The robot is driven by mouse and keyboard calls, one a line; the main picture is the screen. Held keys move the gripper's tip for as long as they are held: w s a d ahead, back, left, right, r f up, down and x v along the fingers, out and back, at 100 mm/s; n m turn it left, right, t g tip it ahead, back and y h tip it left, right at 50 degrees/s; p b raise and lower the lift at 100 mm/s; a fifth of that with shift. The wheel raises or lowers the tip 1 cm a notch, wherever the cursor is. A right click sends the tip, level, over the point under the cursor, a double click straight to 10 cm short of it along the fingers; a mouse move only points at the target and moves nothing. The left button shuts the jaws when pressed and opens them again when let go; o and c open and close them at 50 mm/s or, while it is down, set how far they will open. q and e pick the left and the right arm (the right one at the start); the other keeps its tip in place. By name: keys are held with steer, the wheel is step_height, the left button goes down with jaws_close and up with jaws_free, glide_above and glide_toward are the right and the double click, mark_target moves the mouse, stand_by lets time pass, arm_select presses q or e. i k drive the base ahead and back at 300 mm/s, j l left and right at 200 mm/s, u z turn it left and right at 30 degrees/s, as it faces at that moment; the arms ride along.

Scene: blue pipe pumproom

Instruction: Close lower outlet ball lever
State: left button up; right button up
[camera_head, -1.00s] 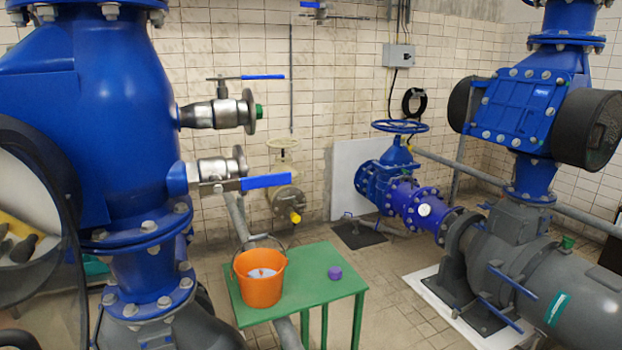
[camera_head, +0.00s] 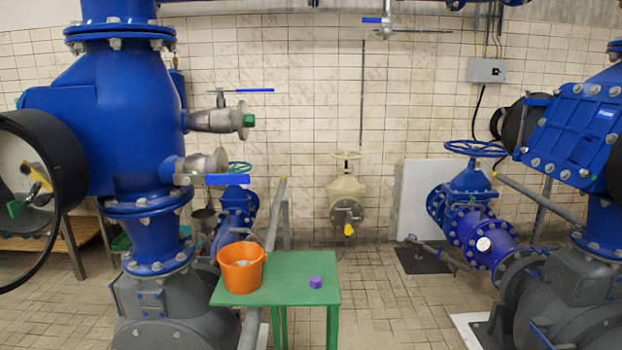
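Two outlet ball valves stick out to the right from the large blue valve body (camera_head: 130,130) on the left. The lower outlet ball valve (camera_head: 203,165) has a blue lever (camera_head: 228,180) pointing right, in line with its outlet. The upper outlet valve (camera_head: 220,120) has a thin blue-tipped lever (camera_head: 254,90) also pointing right, and a green piece at its outlet end. Neither of my grippers shows in the head view.
A green table (camera_head: 285,275) stands below and right of the valves, with an orange bucket (camera_head: 241,270) and a purple cap (camera_head: 315,282) on it. A grey pipe (camera_head: 272,225) slants past the table. Tiled floor right of the table is clear.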

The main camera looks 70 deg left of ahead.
mark_target(210, 179)
steer(key=i+u, duration=0.4)
steer(key=i+l+u, duration=0.25)
steer(key=i+u, duration=0.35)
steer(key=u, duration=0.25)
steer(key=i+u, duration=0.2)
steer(key=u, duration=0.25)
steer(key=i+u, duration=0.15)
steer(key=u, duration=0.3)
steer(key=i+l+u, duration=0.15)
steer(key=u, duration=0.3)
